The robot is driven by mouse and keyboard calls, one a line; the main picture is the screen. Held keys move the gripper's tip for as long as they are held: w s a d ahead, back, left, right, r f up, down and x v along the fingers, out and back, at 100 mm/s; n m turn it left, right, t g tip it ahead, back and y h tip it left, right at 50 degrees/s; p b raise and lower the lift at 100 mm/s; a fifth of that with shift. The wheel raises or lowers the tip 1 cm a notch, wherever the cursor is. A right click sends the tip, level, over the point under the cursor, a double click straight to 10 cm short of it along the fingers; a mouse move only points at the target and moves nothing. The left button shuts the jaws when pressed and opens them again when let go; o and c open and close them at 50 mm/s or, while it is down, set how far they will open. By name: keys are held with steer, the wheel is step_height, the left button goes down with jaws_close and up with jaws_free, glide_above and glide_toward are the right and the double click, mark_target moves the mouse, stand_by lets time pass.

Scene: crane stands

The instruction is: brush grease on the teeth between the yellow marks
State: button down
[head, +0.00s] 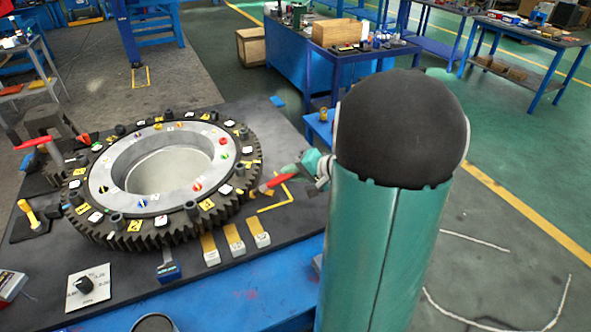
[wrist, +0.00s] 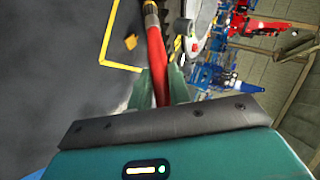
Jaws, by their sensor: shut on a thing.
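The big dark gear ring (head: 130,240) lies flat on the bench mat, teeth facing outward. Its top carries several yellow and white tags, among them a yellow tag (head: 206,205); I cannot tell which are the yellow marks meant. My gripper (head: 293,170) is right of the gear, shut on the red handle of a brush (head: 279,180). The brush points left, its tip close to the gear's right-hand teeth; I cannot tell whether it touches. In the wrist view the red handle (wrist: 157,62) runs between my fingertips (wrist: 160,88), and the bristles are out of frame.
A yellow corner line (head: 277,207) is on the dark mat (head: 270,235) beside the gear. A red-handled tool (head: 38,142) is at the left. Blue benches (head: 345,70) stand behind.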

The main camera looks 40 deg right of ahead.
steer(key=s+a, duration=0.2)
steer(key=a, duration=0.1)
steer(key=shift+a, duration=0.1)
stand_by(0.4)
steer(key=shift+s+d, duration=0.55)
steer(key=shift+s, duration=0.3)
steer(key=shift+s+d, duration=0.55)
steer(key=shift+s, duration=0.25)
steer(key=shift+s+d, duration=0.55)
steer(key=shift+s, duration=0.3)
steer(key=shift+s+d, duration=0.45)
steer(key=shift+s, duration=0.2)
steer(key=shift+s+d, duration=0.4)
steer(key=shift+s, duration=0.2)
